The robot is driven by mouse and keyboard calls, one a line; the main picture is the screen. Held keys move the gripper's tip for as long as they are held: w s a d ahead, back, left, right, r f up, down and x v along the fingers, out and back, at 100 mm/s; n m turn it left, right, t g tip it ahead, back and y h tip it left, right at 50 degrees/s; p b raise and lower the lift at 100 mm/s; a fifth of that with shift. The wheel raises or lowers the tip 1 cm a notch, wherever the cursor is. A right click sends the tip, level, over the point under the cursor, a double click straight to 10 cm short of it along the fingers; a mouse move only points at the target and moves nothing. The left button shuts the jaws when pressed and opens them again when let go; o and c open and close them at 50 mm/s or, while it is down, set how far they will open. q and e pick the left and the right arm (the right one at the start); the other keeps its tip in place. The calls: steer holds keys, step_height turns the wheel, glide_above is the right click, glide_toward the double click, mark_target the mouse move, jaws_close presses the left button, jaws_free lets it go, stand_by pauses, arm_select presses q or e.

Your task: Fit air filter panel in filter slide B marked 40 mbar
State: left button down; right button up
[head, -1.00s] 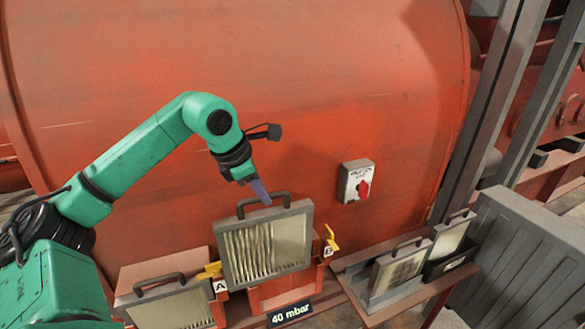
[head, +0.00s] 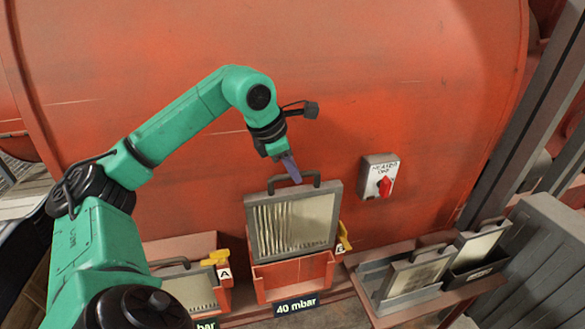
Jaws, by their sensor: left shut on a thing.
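The air filter panel (head: 296,222) is a grey frame with pale pleats and a dark top handle. My left gripper (head: 292,176) is shut on that handle from above. The panel stands nearly upright at the mouth of red filter slide B (head: 292,279). Its lower edge is at the slide's top rim; I cannot tell how far it reaches inside. The "40 mbar" plate (head: 297,305) is below this slide. The B tag (head: 341,247) and a yellow lever are at its right, partly hidden by the panel. My right gripper is not in view.
Slide A (head: 224,299), with its tag and yellow lever (head: 214,258), is at the left and holds another panel (head: 190,289). A rack (head: 365,275) with two panels stands at the right. A switch box (head: 379,177) is on the red wall.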

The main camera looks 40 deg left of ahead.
mark_target(295, 191)
arm_select(q)
step_height(295, 191, down, 4)
steer(key=b, duration=0.2)
steer(key=shift+w+r+b, duration=0.1)
steer(key=shift+w+b, duration=0.05)
steer(key=shift+b, duration=0.25)
steer(key=shift+f+b, duration=0.75)
steer(key=shift+r, duration=0.1)
stand_by(0.6)
